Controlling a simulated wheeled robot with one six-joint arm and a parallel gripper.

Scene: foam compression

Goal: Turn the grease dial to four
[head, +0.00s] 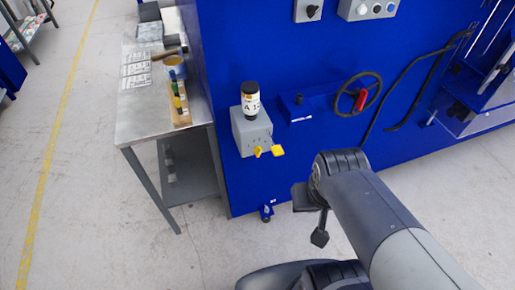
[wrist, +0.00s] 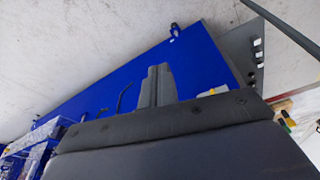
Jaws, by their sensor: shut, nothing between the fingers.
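The grease unit is a grey box (head: 250,131) on the blue machine's side, with a labelled black-and-white cartridge (head: 250,101) upright on top. A yellow dial (head: 258,151) sits low on its front, with a yellow tab (head: 277,150) beside it. Its numbers are too small to read. My gripper (head: 319,238) is shut and empty, to the lower right of the box and apart from it. The shut fingers (wrist: 157,84) also show in the wrist view, where I cannot make out the dial.
A black handwheel with a red handle (head: 360,99) and a long dark bar (head: 408,82) are on the blue machine (head: 310,140) to the right. A metal table (head: 137,128) with tools stands left. The floor (head: 120,225) in front is open.

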